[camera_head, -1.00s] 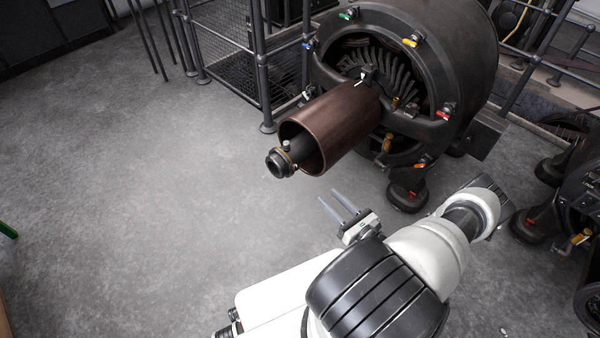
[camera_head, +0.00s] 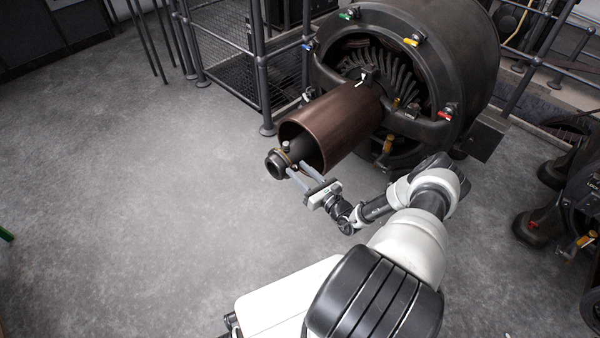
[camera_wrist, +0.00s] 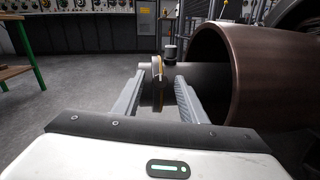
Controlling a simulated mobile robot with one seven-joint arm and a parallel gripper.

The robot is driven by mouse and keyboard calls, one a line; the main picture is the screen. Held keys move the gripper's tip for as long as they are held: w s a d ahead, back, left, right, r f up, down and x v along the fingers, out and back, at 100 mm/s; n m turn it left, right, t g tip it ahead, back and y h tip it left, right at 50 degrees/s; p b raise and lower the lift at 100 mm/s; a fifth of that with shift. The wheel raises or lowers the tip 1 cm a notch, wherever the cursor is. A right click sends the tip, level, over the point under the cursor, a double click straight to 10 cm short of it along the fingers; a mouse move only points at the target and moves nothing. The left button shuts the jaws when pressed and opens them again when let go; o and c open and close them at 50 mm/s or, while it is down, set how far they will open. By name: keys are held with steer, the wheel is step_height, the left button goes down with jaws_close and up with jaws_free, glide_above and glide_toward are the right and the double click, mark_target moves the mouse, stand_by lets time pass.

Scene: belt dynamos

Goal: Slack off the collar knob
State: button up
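The collar (camera_head: 284,155) is a dark ring with a brass-coloured edge near the free end of the shaft. The knob (camera_head: 286,145) is a small grey knob standing up on the collar. In the wrist view the knob (camera_wrist: 171,51) stands above the shaft, just right of the collar's yellow edge (camera_wrist: 156,68). My gripper (camera_head: 297,168) is open and empty, its fingers pointing at the shaft from its near side. In the wrist view the collar shows between the fingertips (camera_wrist: 160,75), below the knob; I cannot tell if they touch anything.
The copper-brown cylinder (camera_head: 340,120) around the shaft is close to the right finger. The large dark dynamo (camera_head: 460,60) stands behind it, with coloured handles. Railings (camera_head: 265,80) stand at the back. The floor (camera_head: 140,200) at left is clear.

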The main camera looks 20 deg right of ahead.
jaws_close()
steer(key=shift+f+n+b, duration=0.1)
steer(key=shift+n+b, duration=0.2)
steer(key=shift+n, duration=0.2)
steer(key=n+y+b, duration=0.1)
steer(key=n, duration=0.1)
steer(key=shift+d+n+y, duration=0.15)
steer(key=shift+n+y, duration=0.25)
steer(key=n+g+y+b, duration=0.1)
steer(key=n, duration=0.2)
steer(key=shift+d+n+y, duration=0.1)
steer(key=shift+n+y, duration=0.2)
steer(key=n+g+y, duration=0.1)
steer(key=n, duration=0.2)
steer(key=n+g+y, duration=0.1)
steer(key=n, duration=0.1)
steer(key=shift+w+d+n, duration=0.15)
steer(key=shift+n, duration=0.25)
steer(key=shift+d+r+n+g+y, duration=0.15)
steer(key=shift+n+g+y, duration=0.25)
steer(key=shift+n+g, duration=1.1)
steer(key=shift+r+n+t, duration=0.1)
steer(key=shift+n+t, duration=0.2)
steer(key=shift+n, duration=0.4)
